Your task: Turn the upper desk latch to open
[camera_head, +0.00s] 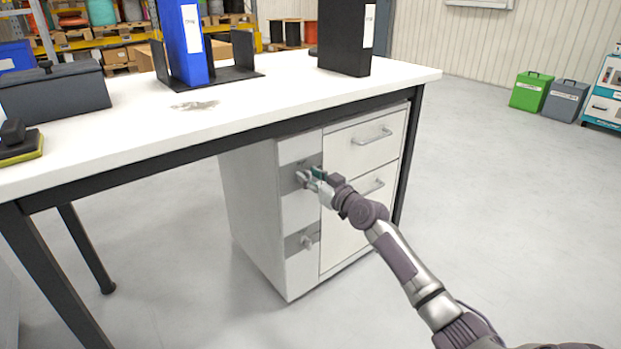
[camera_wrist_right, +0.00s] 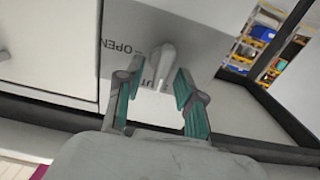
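The upper latch (camera_head: 300,177) is on a grey plate on the left front of the white drawer cabinet under the desk. In the right wrist view the latch (camera_wrist_right: 163,62) is a pale, rounded handle. "OPEN" is printed to its left, and letters ending in "UT", partly hidden, lie below it. The handle points toward these lower letters. My right gripper (camera_head: 314,178) is at the upper latch. In the wrist view my right gripper (camera_wrist_right: 158,80) is open, its green-padded fingers on either side of the handle with gaps visible. My left gripper is not in view.
A lower latch (camera_head: 307,241) sits below on the same cabinet. Drawers with handles (camera_head: 374,136) are to the right. The white desk top (camera_head: 270,95) overhangs the cabinet, with binders and a dark box on it.

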